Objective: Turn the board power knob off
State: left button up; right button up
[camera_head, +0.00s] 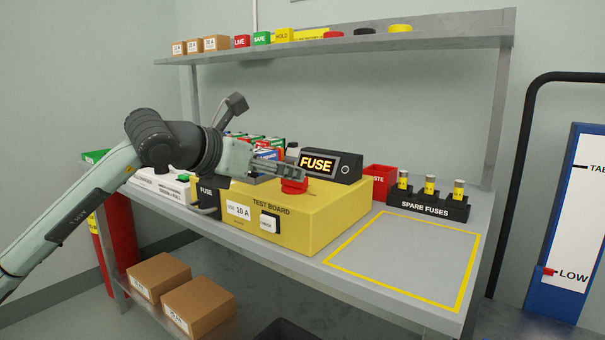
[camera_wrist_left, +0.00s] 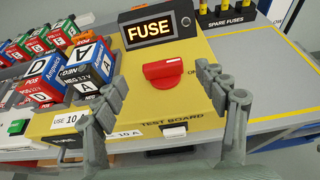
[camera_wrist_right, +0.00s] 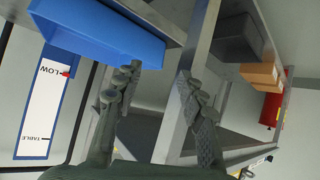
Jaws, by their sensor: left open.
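The yellow test board (camera_head: 325,215) stands on the grey bench. Its red power knob (camera_head: 294,186) sits on top, partly hidden by my left gripper (camera_head: 300,172) in the head view. In the left wrist view the red knob (camera_wrist_left: 163,72) lies ahead, between the open fingers of my left gripper (camera_wrist_left: 160,90), apart from both. Its handle lies crosswise, with the end towards the "ON" mark at its right.
A black box with a lit FUSE display (camera_head: 330,166) stands behind the knob. A spare fuses rack (camera_head: 428,206) and a red bin (camera_head: 381,182) are at the right. The yellow-outlined area (camera_head: 405,255) is clear.

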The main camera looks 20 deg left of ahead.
aim_at(294, 182)
pick_arm(q)
jog(key=x, duration=0.6)
jog(key=shift+d+f, duration=0.1)
jog(key=shift+f, duration=0.05)
pick_arm(e)
jog(key=shift+g+h, duration=0.5)
jog(key=shift+g, duration=0.3)
jog(key=s+d+f, duration=0.2)
jog(key=shift+s+d+f, duration=0.1)
jog(key=shift+d+f, duration=0.15)
jog(key=shift+f, duration=0.05)
pick_arm(q)
jog(key=shift+c, duration=0.3)
